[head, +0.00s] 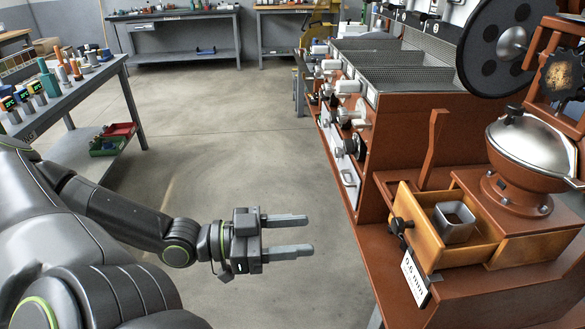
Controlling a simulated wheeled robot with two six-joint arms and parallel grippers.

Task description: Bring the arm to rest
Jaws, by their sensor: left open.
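My left gripper (290,235) is open and empty. It hangs over the bare floor in front of the roaster bench, with its two fingers pointing right. Its arm (125,218) comes in from the left and is stretched forward at about waist height of the bench. The gripper touches nothing and is apart from the wooden drawer box (472,245) on its right. My right gripper does not show in this view.
The brown sample roaster (420,150) with knobs and trays stands at right. A grey workbench (60,105) with bottles stands at left. The floor (215,140) between is clear.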

